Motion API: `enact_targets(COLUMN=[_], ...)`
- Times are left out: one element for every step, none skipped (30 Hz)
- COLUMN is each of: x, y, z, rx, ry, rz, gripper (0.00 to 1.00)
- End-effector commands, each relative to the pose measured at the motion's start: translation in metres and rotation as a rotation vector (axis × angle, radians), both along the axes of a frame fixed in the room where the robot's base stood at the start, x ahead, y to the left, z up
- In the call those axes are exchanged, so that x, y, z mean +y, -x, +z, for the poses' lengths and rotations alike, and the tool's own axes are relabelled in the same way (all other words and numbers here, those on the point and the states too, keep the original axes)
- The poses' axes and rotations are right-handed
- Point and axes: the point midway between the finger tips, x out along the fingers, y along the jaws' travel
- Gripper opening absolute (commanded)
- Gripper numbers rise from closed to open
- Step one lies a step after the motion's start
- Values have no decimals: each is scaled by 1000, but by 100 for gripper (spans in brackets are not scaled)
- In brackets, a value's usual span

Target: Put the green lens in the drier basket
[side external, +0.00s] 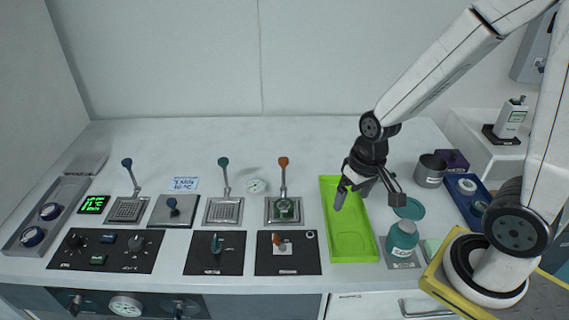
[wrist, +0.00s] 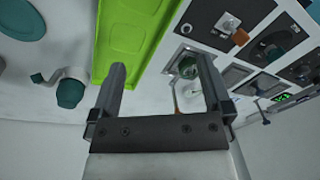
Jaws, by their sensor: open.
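A small round green piece (side external: 285,207), which looks like the green lens, sits in the metal basket with the orange handle (side external: 283,162). The piece also shows in the wrist view (wrist: 188,68), just left of the right finger. Other metal baskets have a teal handle (side external: 223,162) and a dark blue handle (side external: 127,163); no readable label tells which one is the drier basket. My gripper (side external: 370,197) is open and empty above the bright green tray (side external: 352,240), to the right of the orange-handled basket. Its two fingers (wrist: 162,66) stand wide apart in the wrist view.
Black knob panels (side external: 288,255) line the front edge. The handles rise above the baskets. The bench behind them is mostly clear.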

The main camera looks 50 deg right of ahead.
Motion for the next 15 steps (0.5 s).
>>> enact_targets(x=[2, 2, 2, 3, 3, 4, 4, 4, 4, 4, 4, 4, 4, 4, 4], y=[-2, -4, -6, -7, -8, -9, -10, -10, -10, -10, -11, -11, -11, -11, -11], z=[5, 7, 10, 12, 13, 15, 16, 16, 17, 17, 17, 17, 17, 17, 17], rx=[-35, -55, -75, -89, -101, -112, -118, -123, -127, -129, -130, -130, -129, -129, -129], ry=[27, 43, 60, 71, 79, 89, 93, 97, 101, 103, 103, 103, 103, 103, 103], rz=[58, 88, 124, 147, 165, 185, 196, 204, 211, 214, 216, 216, 215, 215, 214], gripper=[100, 100, 100, 100, 100, 100, 100, 100, 100, 100, 100, 100, 100, 100, 100])
